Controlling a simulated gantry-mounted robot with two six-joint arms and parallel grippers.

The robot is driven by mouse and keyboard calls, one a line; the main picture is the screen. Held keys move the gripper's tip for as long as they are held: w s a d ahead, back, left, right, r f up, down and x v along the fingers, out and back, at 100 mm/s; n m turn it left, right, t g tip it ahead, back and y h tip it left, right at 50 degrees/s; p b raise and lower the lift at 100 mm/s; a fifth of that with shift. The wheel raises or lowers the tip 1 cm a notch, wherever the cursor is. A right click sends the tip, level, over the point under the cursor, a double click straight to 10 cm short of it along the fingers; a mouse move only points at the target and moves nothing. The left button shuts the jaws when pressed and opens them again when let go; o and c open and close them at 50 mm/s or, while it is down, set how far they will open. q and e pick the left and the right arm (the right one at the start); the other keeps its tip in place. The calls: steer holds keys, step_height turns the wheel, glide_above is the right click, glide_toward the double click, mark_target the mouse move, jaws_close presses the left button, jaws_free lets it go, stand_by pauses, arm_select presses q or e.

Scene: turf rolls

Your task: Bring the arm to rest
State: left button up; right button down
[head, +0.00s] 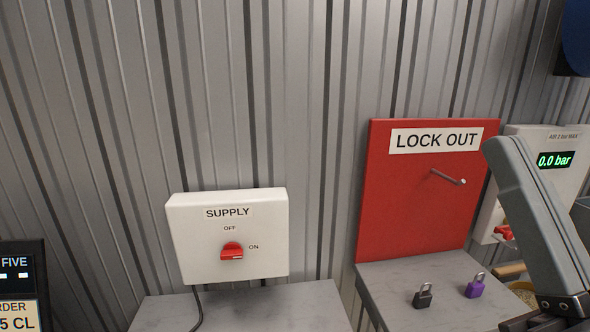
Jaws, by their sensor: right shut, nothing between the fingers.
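My right arm (535,215) comes in at the right edge, a grey link slanting down to a dark joint. My right gripper (516,323) shows only in part at the bottom edge, low and in front of the grey shelf. It is shut with nothing in it. Its fingertips are largely cut off by the frame. My left gripper is not in view.
A red LOCK OUT board (415,205) with a peg (447,177) stands behind a shelf (400,305) bearing a black padlock (423,298) and a purple padlock (475,288). A white SUPPLY box (190,245) has a red knob (231,251) turned towards ON.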

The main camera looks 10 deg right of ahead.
arm_select(q)
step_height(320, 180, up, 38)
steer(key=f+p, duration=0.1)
steer(key=p, duration=3.3)
arm_select(e)
step_height(320, 180, up, 38)
arm_select(q)
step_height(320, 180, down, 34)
steer(key=b, duration=3.5)
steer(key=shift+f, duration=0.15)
arm_select(e)
step_height(320, 180, down, 35)
